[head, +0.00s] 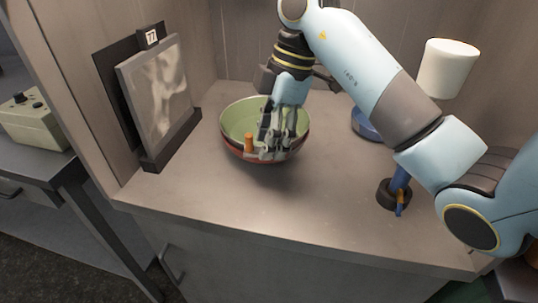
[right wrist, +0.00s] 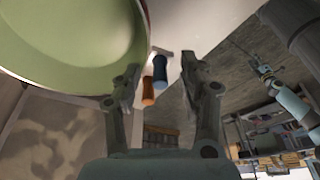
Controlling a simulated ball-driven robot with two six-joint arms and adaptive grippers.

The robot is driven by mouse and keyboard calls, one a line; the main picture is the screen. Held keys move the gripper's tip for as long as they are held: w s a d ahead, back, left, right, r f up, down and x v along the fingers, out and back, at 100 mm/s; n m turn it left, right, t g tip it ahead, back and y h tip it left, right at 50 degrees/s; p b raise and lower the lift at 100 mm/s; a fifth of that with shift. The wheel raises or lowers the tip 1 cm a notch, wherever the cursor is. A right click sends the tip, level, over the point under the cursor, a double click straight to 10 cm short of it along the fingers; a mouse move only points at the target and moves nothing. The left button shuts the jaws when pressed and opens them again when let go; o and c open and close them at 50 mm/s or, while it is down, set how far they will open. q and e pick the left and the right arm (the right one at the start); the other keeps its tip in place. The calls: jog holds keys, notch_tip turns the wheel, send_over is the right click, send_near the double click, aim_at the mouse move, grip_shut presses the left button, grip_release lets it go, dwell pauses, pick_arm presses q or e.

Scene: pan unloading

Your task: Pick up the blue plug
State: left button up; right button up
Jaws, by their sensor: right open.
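The blue plug (right wrist: 160,67) shows in the right wrist view as a short blue cylinder between my open right fingertips, with space on both sides. I cannot make it out in the head view, where my gripper covers that area. An orange plug (right wrist: 148,91) is close beside it; it also shows in the head view (head: 248,142) just left of my fingers. The pan (head: 237,116), green inside and reddish outside, sits on the counter. My right gripper (head: 272,152) points down at the pan's near side, open and empty. My left gripper is not in view.
A framed picture (head: 158,95) stands on the left of the counter (head: 205,188). At the right are a lamp with a white shade (head: 448,68) and a dark ring (head: 391,195) with a blue piece in it. The front middle of the counter is clear.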

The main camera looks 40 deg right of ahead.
jog(key=shift+r, duration=0.1)
jog(key=c, duration=0.8)
